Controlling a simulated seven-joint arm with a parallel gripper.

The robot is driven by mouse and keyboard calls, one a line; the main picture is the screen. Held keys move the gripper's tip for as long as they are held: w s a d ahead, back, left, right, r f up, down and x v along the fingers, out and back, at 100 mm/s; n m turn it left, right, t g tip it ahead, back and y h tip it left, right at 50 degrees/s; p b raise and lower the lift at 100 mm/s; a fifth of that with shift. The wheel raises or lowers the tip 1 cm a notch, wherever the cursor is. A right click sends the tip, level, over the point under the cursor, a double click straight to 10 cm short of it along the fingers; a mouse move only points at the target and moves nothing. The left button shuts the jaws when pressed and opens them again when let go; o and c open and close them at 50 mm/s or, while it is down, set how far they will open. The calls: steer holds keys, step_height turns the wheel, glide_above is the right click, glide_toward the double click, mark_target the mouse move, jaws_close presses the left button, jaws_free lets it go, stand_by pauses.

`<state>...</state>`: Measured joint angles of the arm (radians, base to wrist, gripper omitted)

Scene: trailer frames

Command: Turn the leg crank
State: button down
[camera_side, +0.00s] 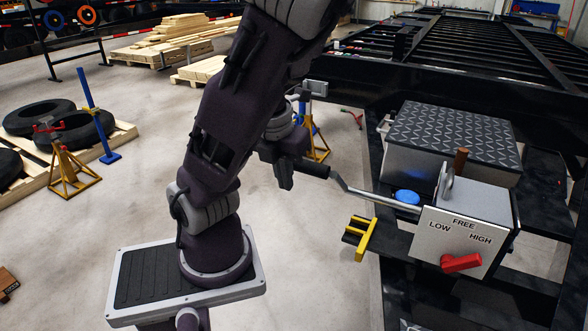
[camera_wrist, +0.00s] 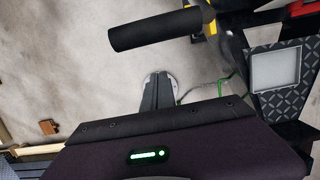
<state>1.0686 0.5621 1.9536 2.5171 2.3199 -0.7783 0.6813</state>
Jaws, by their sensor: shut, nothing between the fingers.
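The leg crank is a bent silver rod (camera_side: 378,197) with a black grip (camera_side: 313,169). It runs from a grey gearbox (camera_side: 465,228) marked LOW, FREE and HIGH. A red lever (camera_side: 461,263) is on the gearbox front. My gripper (camera_side: 285,184) is beside the free end of the black grip in the side view, pointing down. In the wrist view, the black grip (camera_wrist: 155,31) lies across the upper middle, beyond my gripper's fingers (camera_wrist: 159,77). The fingers are shut and empty, and look apart from the grip. Contact cannot be told in the side view.
A yellow bracket (camera_side: 359,237) sits below the crank rod at the trailer's edge. A treadplate-topped box (camera_side: 450,133) stands behind the gearbox. Jack stands (camera_side: 68,172), tyres (camera_side: 75,130) and lumber (camera_side: 170,45) are on the left floor. The floor between is clear.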

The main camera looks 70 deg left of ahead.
steer(key=w+a, duration=0.2)
steer(key=shift+w+a+f, duration=0.15)
steer(key=shift+w+a, duration=0.25)
stand_by(0.4)
steer(key=shift+w+a+r+g+h, duration=0.7)
steer(key=shift+a+r+g+h, duration=0.15)
steer(key=shift+r+g+h, duration=0.2)
steer(key=w+a+r, duration=0.4)
steer(key=w+a, duration=0.4)
steer(key=w+a+f, duration=0.4)
steer(key=w+a, duration=0.5)
steer(key=shift+w+a+f+g+h, duration=0.2)
steer(key=shift+w+f+g+h, duration=0.15)
steer(key=shift+g+h, duration=0.1)
